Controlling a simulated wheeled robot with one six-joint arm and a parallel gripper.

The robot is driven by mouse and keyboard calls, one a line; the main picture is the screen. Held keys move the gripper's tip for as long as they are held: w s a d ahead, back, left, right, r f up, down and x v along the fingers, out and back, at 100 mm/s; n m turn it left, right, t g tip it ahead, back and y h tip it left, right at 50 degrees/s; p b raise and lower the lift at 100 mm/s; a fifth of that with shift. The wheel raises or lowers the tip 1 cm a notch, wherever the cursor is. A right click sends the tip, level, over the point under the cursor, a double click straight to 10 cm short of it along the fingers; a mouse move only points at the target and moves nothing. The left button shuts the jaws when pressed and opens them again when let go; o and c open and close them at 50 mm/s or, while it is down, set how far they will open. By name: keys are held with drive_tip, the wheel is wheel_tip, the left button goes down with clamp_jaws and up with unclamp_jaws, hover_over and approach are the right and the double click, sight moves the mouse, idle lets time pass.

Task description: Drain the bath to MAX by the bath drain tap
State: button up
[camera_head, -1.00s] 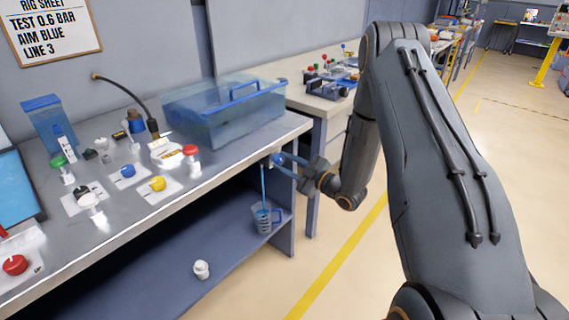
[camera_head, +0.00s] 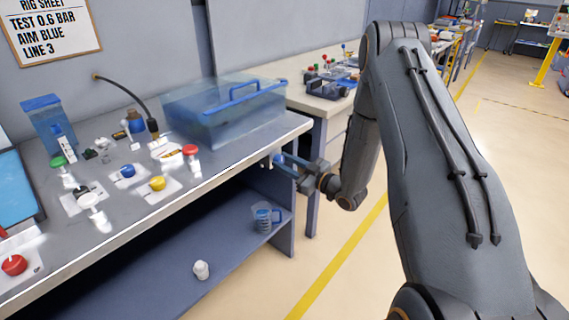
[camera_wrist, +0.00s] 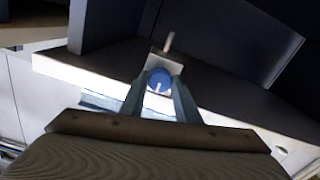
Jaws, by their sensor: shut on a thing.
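The bath (camera_head: 215,115) is a translucent blue tank with a blue handle on its lid, at the back right of the bench. Its level and any MAX mark cannot be read. The blue drain tap (camera_head: 277,159) is at the bench's front edge, below the bath; it also shows in the wrist view (camera_wrist: 159,77). My gripper (camera_head: 283,160) is shut on the tap, its fingers on both sides of the blue knob in the wrist view (camera_wrist: 158,86). A clear jug (camera_head: 262,218) with blue liquid stands on the lower shelf below the tap. No stream shows between them.
The bench (camera_head: 150,215) holds red, green, yellow and blue knobs, a bottle and a black bent hose (camera_head: 128,92). A small white pot (camera_head: 201,270) stands on the lower shelf. Open floor lies to the right.

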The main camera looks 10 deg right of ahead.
drive_tip(key=o, duration=1)
drive_tip(key=shift+o, duration=0.2)
drive_tip(key=shift+s+d, duration=0.1)
drive_tip(key=b+v, duration=0.1)
drive_tip(key=v, duration=0.6)
drive_tip(key=shift+s+d, duration=0.2)
drive_tip(key=shift+s, duration=0.05)
